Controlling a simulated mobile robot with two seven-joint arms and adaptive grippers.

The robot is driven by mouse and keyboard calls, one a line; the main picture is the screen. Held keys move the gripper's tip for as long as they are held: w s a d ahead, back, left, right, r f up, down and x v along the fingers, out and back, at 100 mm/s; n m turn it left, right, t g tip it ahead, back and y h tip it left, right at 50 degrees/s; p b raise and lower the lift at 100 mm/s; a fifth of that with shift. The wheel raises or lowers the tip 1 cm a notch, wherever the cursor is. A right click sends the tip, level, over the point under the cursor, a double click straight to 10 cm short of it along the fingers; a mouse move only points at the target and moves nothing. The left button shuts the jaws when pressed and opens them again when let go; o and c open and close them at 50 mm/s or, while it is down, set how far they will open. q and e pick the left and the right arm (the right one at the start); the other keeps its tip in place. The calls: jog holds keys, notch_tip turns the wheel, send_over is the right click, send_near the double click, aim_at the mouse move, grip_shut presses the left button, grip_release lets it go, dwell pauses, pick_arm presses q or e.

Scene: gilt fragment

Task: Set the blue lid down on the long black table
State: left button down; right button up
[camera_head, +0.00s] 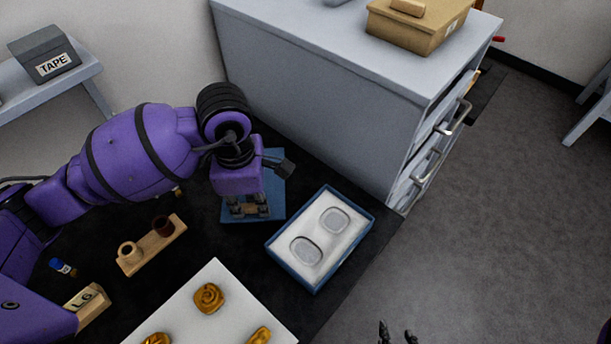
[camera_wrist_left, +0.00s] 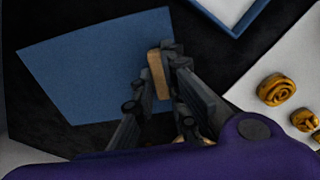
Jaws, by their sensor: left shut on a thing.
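My left gripper (camera_head: 246,207) is shut on the wooden handle (camera_wrist_left: 157,74) of the flat blue lid (camera_head: 270,185). In the left wrist view the lid (camera_wrist_left: 85,65) spreads out level beneath the fingers. It is over the black table (camera_head: 210,255), beside the grey cabinet; I cannot tell whether it touches the table top. My arm and gripper hide part of the lid in the head view. Two dark fingertips of my right gripper (camera_head: 397,336) show at the bottom edge, apart with floor between them.
A blue box (camera_head: 296,276) with a white insert stands right of the lid. A white board (camera_head: 235,305) with golden ornaments lies in front. A wooden holder (camera_head: 150,246) with small cups and a block marked L6 (camera_head: 88,300) stand left. The grey cabinet (camera_head: 320,110) rises behind.

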pick_arm(q)
jog(key=shift+f, duration=0.65)
jog(key=shift+f, duration=0.15)
jog(key=c, duration=1.8)
grip_release()
jog(key=shift+o, duration=0.2)
